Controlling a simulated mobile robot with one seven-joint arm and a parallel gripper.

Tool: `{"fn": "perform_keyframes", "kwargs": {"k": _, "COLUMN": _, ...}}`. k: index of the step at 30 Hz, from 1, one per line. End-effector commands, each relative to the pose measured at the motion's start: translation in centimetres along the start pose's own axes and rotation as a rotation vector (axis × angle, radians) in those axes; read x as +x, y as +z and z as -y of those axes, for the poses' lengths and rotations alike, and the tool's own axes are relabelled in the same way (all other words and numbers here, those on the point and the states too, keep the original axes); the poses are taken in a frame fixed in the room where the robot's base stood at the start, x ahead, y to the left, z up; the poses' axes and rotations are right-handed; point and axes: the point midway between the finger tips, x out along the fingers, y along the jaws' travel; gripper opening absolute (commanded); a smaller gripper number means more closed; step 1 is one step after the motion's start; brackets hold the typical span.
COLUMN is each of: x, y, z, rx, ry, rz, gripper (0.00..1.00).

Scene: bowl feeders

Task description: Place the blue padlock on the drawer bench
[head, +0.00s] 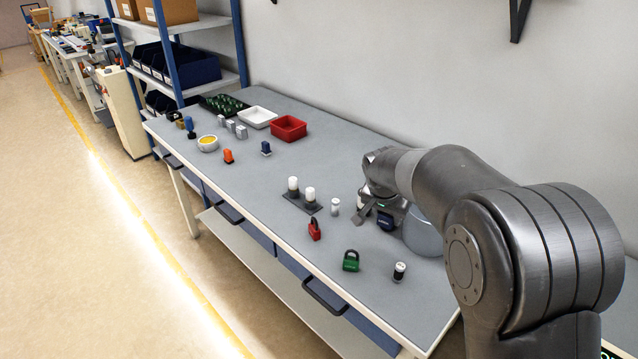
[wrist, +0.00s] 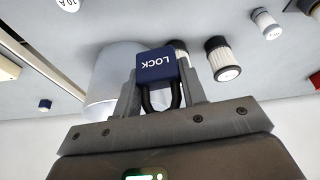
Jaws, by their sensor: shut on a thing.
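The blue padlock (wrist: 156,66), marked LOCK, is between the two fingers of my gripper (wrist: 158,88) in the wrist view, with its dark shackle towards the gripper. The gripper is shut on it. In the head view the padlock (head: 386,221) shows as a small dark blue patch at my gripper (head: 378,212). The drawer bench (head: 240,190) has a grey top and dark handles along its front. My gripper is over its back right part; I cannot tell how far the padlock is above the top.
A red padlock (head: 314,229), a green padlock (head: 351,261) and a black-and-white cylinder (head: 399,272) stand near the front right. A black holder with white-capped cylinders (head: 302,203) is left of my gripper. A red bin (head: 288,128) is farther back. Bare top lies mid-bench.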

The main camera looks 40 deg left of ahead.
Motion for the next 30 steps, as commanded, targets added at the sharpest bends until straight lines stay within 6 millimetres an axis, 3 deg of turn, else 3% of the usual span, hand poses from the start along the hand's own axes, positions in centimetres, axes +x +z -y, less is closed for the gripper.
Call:
{"fn": "perform_keyframes", "kwargs": {"k": 9, "x": 3.6, "y": 2.7, "z": 7.1, "rx": -0.004, "ry": 0.0, "rz": 0.002, "gripper": 0.14}}
{"fn": "perform_keyframes", "kwargs": {"k": 15, "x": 5.0, "y": 3.7, "z": 10.0, "rx": -0.002, "ry": -0.001, "rz": 0.0, "gripper": 0.14}}
{"fn": "perform_keyframes", "kwargs": {"k": 20, "x": 5.6, "y": 4.0, "z": 10.5, "rx": 0.0, "ry": 0.001, "rz": 0.001, "gripper": 0.14}}
{"fn": "perform_keyframes", "kwargs": {"k": 27, "x": 8.6, "y": 5.2, "z": 10.4, "rx": -0.002, "ry": 0.002, "rz": 0.001, "gripper": 0.14}}
{"fn": "perform_keyframes", "kwargs": {"k": 30, "x": 9.0, "y": 5.3, "z": 10.4, "rx": -0.001, "ry": 0.0, "rz": 0.0, "gripper": 0.14}}
